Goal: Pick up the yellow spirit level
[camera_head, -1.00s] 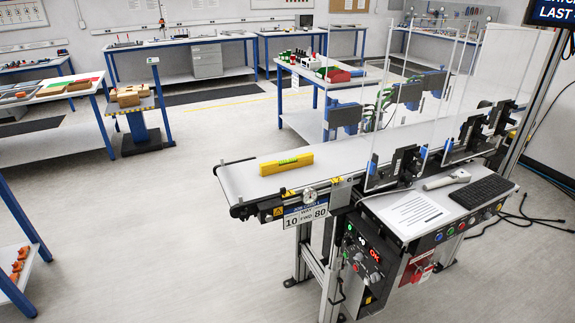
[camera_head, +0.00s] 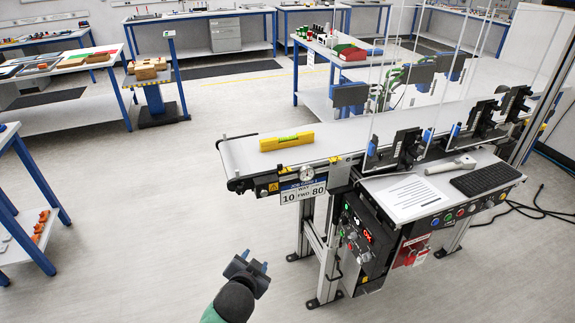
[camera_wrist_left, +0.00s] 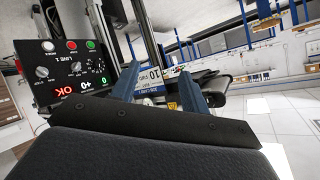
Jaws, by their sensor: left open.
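The yellow spirit level (camera_head: 286,141) lies near the left end of the white conveyor belt (camera_head: 240,160) in the head view. It looks like a long yellow bar with a green vial. My left gripper (camera_head: 253,263) is low in the head view, below and in front of the belt's left end, well apart from the level. In the left wrist view its two blue-grey fingers (camera_wrist_left: 158,85) stand apart with nothing between them. The level cannot be made out in the wrist view. My right gripper is in neither view.
The control box (camera_head: 366,235) with buttons and a display hangs under the conveyor's front. Clear panels and sensor heads (camera_head: 405,140) stand along the belt to the right. A bench with orange parts (camera_head: 40,225) is at the left. The floor left of the conveyor is clear.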

